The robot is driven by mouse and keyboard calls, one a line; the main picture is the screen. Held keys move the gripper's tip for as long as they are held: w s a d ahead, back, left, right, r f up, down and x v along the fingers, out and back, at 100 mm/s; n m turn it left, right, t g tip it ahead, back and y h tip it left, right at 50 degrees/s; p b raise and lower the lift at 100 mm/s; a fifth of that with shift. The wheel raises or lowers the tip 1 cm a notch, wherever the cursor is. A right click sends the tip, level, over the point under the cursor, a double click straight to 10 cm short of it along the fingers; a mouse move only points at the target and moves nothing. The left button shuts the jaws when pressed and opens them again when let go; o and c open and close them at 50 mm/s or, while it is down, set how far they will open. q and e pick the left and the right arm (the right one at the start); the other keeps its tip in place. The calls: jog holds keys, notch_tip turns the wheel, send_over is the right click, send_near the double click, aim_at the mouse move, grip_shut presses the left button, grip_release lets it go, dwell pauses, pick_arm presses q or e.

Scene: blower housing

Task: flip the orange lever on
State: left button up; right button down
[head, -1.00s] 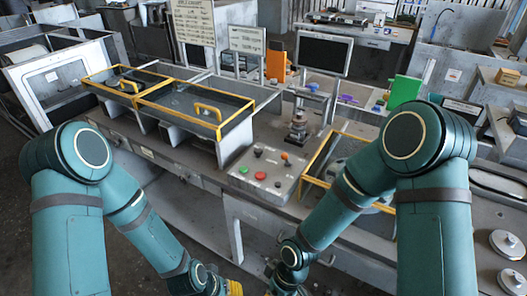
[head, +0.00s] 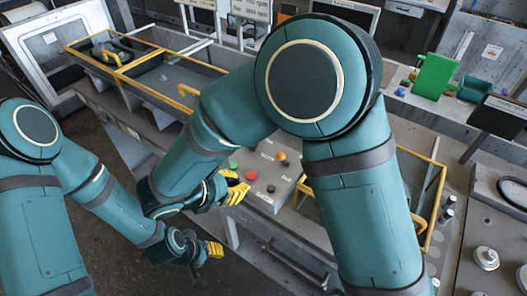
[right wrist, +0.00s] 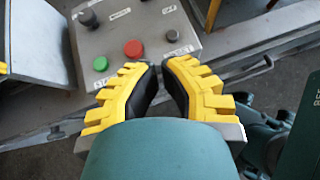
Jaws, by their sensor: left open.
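The orange lever (head: 282,156) stands on the grey control panel (head: 262,200), beyond my right gripper. I cannot tell its on or off position. It does not show in the right wrist view. My right gripper (head: 240,186) is at the panel's near left edge, apart from the lever. In the right wrist view my right gripper (right wrist: 162,70) has its fingertips almost together, with nothing between them. The green button (right wrist: 133,48), red button (right wrist: 100,64) and a black knob (right wrist: 88,18) lie ahead of the fingertips. My left gripper (head: 217,250) is open, low in front of the bench.
Yellow-framed bins (head: 118,78) stand on the bench at left. A yellow-framed opening (head: 437,200) lies right of the panel, partly hidden by my right arm. A green block (head: 434,75) stands at the back right. Open floor lies in front of the bench.

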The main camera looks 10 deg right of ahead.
aim_at(283, 159)
jog(key=shift+w+a+r+n+t, duration=0.35)
jog(key=shift+w+r+t, duration=0.2)
jog(key=shift+r, duration=0.3)
jog(key=b+x, duration=0.1)
jog(key=x, duration=0.8)
jog(key=shift+d+f, duration=0.2)
jog(key=shift+d, duration=0.05)
jog(key=d, duration=0.1)
jog(key=w+d, duration=0.1)
jog(key=w, duration=0.1)
jog(key=shift+d+r, duration=0.25)
jog(key=shift+d, duration=0.15)
jog(key=shift+w+d+r, duration=0.1)
jog(key=shift+w+d, duration=0.15)
jog(key=shift+d, duration=0.1)
